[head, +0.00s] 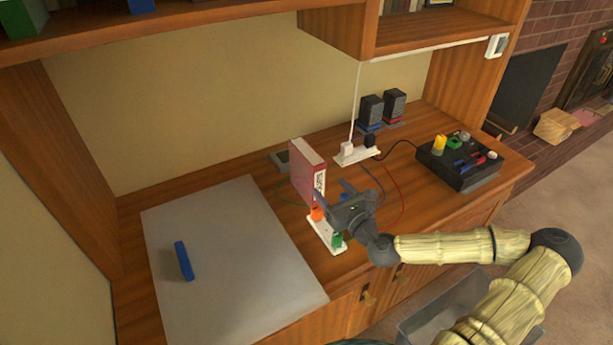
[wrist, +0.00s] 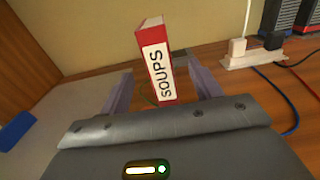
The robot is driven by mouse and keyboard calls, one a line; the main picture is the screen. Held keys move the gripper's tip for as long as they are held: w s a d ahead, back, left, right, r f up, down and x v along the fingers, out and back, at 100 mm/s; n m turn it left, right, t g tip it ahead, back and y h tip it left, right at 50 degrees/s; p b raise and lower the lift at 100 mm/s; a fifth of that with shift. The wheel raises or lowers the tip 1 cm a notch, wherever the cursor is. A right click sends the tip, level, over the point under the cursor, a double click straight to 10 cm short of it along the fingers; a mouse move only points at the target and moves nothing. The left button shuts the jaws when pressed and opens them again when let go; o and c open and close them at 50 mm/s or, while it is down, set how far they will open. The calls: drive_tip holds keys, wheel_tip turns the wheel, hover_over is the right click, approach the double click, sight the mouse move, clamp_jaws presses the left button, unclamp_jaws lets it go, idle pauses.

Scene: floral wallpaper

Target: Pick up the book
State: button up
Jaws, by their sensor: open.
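The book (head: 307,172) is red with a white spine label and stands upright on the wooden desk. In the wrist view the book (wrist: 154,62) shows its spine, which reads "SOUPS", toward me, and its lower end is partly hidden by my gripper. My gripper (head: 345,192) is just in front of the book, on its right side in the head view. In the wrist view my gripper's fingers (wrist: 158,88) are spread and empty, one on each side of the book's lower part. I cannot tell whether either finger touches it.
A white board with orange and green parts (head: 327,236) lies below my gripper. A power strip (head: 357,155), cables and a black box (head: 460,162) are to the right. A grey mat (head: 225,270) with a blue block (head: 184,261) lies left. A shelf (head: 200,33) hangs above.

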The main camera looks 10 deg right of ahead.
drive_tip(key=x, duration=0.5)
drive_tip(key=shift+w+a, duration=0.1)
drive_tip(key=shift+w, duration=0.15)
drive_tip(key=shift+x, duration=2.65)
drive_tip(key=shift+s+a+r, duration=0.1)
drive_tip(key=shift+a, duration=0.05)
clamp_jaws()
wheel_tip(320, 180, up, 18)
drive_tip(key=p, duration=0.3)
hover_over(321, 177)
drive_tip(key=x, duration=0.5)
drive_tip(key=shift+s+a+r, duration=0.1)
drive_tip(key=shift+s+a, duration=0.05)
drive_tip(key=shift+s, duration=0.1)
